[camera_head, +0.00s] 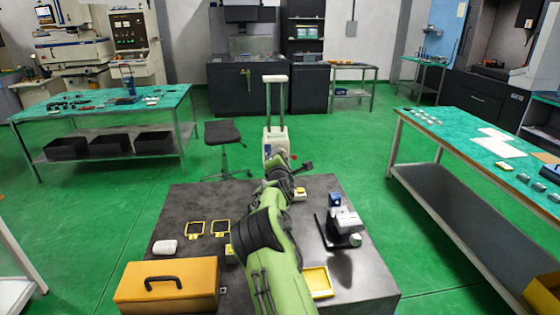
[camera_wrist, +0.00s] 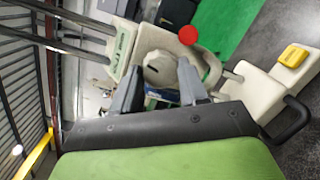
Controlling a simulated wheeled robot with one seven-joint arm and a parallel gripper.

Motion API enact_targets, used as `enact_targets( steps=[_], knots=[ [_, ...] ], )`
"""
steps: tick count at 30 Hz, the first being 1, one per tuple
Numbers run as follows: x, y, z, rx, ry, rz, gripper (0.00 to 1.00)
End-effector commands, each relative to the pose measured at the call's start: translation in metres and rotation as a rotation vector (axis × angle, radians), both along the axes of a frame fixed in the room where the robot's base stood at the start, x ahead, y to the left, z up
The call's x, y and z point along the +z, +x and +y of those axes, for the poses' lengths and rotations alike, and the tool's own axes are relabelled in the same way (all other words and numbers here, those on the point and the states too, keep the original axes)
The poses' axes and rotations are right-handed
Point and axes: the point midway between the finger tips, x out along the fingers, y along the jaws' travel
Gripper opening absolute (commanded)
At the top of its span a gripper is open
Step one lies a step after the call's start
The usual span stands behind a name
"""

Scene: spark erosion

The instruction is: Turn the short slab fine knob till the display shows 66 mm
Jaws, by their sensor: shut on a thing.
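The pale device (camera_head: 276,140) stands at the far edge of the dark table, with two upright posts and a crossbar. In the wrist view its body (camera_wrist: 165,42) carries a pale round knob (camera_wrist: 162,68) and a red button (camera_wrist: 188,35). My gripper (camera_wrist: 160,75) has one finger on each side of this knob and is shut on it. I cannot tell from its look whether it is the short slab fine knob. In the head view my green arm hides the gripper and part of the device. No readable display figure shows in either view.
The dark table (camera_head: 190,200) also holds an orange toolbox (camera_head: 167,285), yellow frames, a yellow tray (camera_head: 318,282) and a grey instrument (camera_head: 343,225) right of my arm. A stool (camera_head: 223,135) stands behind. Green-topped benches flank the table, with open green floor between.

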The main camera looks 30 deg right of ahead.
Motion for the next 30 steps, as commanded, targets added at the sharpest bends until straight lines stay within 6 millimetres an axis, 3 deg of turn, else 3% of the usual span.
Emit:
enact_targets(
  steps=[30],
  knots=[
    [0.0001, -0.002, -0.0037, -0.003, 0.869, -0.419, 0.13]
  ],
)
